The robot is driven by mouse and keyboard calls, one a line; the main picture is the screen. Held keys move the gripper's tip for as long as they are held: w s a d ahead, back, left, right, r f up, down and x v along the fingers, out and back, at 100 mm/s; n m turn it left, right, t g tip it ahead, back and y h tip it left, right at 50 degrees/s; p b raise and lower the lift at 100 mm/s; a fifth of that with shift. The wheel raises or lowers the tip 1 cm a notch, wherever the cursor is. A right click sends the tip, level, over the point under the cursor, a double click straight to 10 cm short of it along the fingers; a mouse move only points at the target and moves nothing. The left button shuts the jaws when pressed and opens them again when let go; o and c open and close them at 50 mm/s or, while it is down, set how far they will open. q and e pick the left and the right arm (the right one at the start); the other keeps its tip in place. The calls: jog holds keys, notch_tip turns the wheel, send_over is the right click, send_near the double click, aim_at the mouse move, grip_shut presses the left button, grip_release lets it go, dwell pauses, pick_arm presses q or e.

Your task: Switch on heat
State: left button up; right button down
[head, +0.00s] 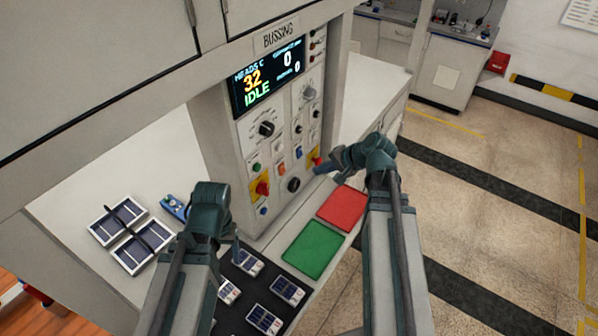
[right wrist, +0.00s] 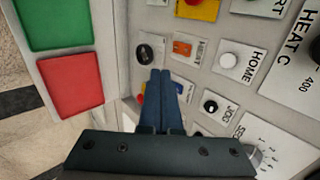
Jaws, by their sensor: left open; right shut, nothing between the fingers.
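The control panel (head: 280,120) stands upright under a display (head: 268,75) that reads 32 and IDLE. The orange heat rocker (head: 282,154) is on its lower part. It also shows in the right wrist view (right wrist: 182,48), beside a label that seems to read HEAT. Its on or off position cannot be told. My right gripper (head: 320,167) is shut and empty in front of the panel. In the right wrist view its blue fingertips (right wrist: 160,73) appear just below the rocker; contact cannot be told. My left gripper (head: 230,245) is open above the bench, its fingers partly hidden.
A round black knob (right wrist: 150,50) and a white HOME button (right wrist: 228,61) flank the rocker. A red emergency button (head: 262,188) is nearby. Green (head: 314,250) and red (head: 342,207) pads lie in front. Solar cell pieces (head: 130,235) lie left; several more are on a dark mat.

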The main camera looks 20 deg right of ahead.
aim_at(282, 170)
jog(key=w+a+r+b+x, duration=0.1)
jog(key=r+b+x, duration=0.1)
jog(key=b+x, duration=0.5)
jog(key=shift+x, duration=3.35)
jog(key=shift+a+r, duration=0.1)
jog(key=shift+w+a, duration=0.1)
jog(key=shift+w, duration=0.05)
